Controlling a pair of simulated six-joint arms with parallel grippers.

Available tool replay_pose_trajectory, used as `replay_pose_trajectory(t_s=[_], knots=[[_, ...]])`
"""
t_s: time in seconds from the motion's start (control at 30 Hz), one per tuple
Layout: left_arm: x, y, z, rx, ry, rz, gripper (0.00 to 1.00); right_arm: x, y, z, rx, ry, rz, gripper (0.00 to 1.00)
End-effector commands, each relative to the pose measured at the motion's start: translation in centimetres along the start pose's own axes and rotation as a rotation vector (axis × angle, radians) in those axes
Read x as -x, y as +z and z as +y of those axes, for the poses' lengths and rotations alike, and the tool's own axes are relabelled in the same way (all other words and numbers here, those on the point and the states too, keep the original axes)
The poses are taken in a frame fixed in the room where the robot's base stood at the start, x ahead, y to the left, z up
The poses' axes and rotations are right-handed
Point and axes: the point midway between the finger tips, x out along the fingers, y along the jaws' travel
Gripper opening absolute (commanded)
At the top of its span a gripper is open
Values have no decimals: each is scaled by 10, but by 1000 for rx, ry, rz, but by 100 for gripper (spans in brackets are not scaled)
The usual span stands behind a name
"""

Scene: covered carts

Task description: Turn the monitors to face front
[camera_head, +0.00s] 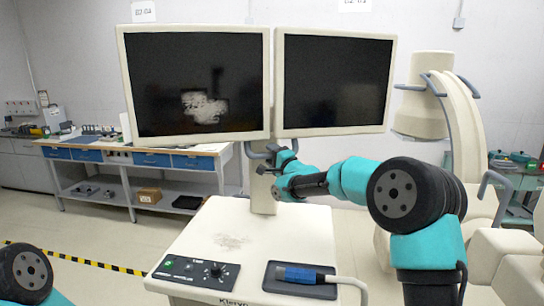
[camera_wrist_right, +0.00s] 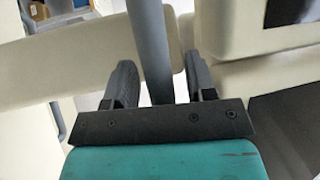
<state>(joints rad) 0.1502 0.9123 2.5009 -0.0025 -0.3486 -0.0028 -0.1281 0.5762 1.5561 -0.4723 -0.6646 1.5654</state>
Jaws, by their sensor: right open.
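Two dark-screened monitors with cream frames, the left monitor (camera_head: 198,82) and the right monitor (camera_head: 335,82), hang side by side on a cream post (camera_head: 264,195) above a cart. Both screens show to the head camera, each turned slightly at an angle. A grey handle (camera_head: 256,151) sits below the inner edges of the monitors. My right gripper (camera_head: 270,160) is at this handle, under the monitors. In the right wrist view the grey handle bar (camera_wrist_right: 150,45) runs between the open fingers, with gaps on both sides. My left gripper is out of view.
The cart top (camera_head: 215,230) carries a control panel (camera_head: 195,272) and a blue-handled probe in a dark tray (camera_head: 299,280). A large cream C-shaped machine (camera_head: 465,130) stands at the right. A workbench (camera_head: 140,152) stands behind at left.

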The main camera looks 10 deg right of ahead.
Motion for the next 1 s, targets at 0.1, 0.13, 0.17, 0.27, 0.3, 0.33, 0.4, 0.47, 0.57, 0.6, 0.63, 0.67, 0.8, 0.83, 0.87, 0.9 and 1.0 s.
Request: replay_pose_trajectory(t_s=[0.1,0.13,0.17,0.27,0.3,0.33,0.4,0.47,0.57,0.6,0.63,0.67,0.8,0.83,0.87,0.9,1.0], knots=[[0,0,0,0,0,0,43,0,0,0,0,0,0,48],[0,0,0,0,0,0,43,0,0,0,0,0,0,45],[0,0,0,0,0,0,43,0,0,0,0,0,0,42],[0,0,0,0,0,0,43,0,0,0,0,0,0,32],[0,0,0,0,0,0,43,0,0,0,0,0,0,28],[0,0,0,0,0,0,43,0,0,0,0,0,0,26],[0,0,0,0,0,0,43,0,0,0,0,0,0,19],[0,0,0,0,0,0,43,0,0,0,0,0,0,13],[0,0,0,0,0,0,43,0,0,0,0,0,0,4],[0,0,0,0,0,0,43,0,0,0,0,0,0,0],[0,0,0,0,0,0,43,0,0,0,0,0,0,0],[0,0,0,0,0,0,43,0,0,0,0,0,0,0],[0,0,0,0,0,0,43,0,0,0,0,0,0,0],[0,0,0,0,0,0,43,0,0,0,0,0,0,0],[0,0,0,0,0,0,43,0,0,0,0,0,1,0],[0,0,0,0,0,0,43,1,-1,0,1,0,4,0],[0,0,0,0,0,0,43,3,-4,-1,3,-1,21,0]])
